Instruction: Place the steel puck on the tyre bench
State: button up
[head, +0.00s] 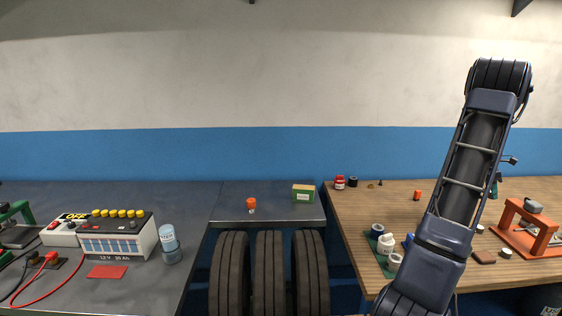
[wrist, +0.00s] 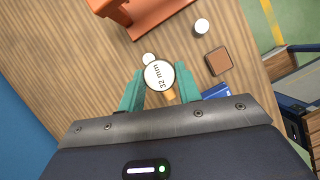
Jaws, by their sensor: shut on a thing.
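My gripper (wrist: 160,90) is shut on a round piece with a pale face marked "32 mm" and a dark rim, which appears to be the steel puck (wrist: 158,73). The puck sits between the two teal fingers, above the wooden table (wrist: 85,50). In the head view my arm hides most of the gripper and the puck. The tyre bench (head: 275,213) is the dark-topped bench in the middle, with several tyres (head: 270,270) under it.
An orange-red frame (head: 548,238), a brown block (head: 484,257) and small white discs lie on the wooden table at right. Bottles and a mat stand left of my arm. The left bench holds a battery unit (head: 115,236), leads and a clear bottle (head: 170,246). The tyre bench's front middle is clear.

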jog(key=w+a+m+g+y, duration=0.1)
jog(key=w+a+m+y, duration=0.1)
jog(key=w+a+m, duration=0.65)
jog(key=w+a+m+g+y, duration=0.15)
jog(key=w+a+m, duration=0.25)
jog(key=w+a, duration=1)
jog(key=w+a+m+g+y, duration=0.1)
jog(key=w+a+m+y, duration=0.35)
jog(key=a, duration=1.25)
jog(key=r+m+t+y, duration=0.15)
jog(key=m+t, duration=0.45)
jog(key=m, duration=1.1)
send_over(275, 204)
jog(key=d, duration=0.1)
jog(key=shift+h, duration=0.25)
jog(key=f, duration=2)
jog(key=shift+s+d, duration=0.2)
jog(key=shift+s, duration=0.05)
jog(key=shift+f, duration=0.1)
jog(key=o, duration=1.1)
jog(key=shift+c, duration=0.2)
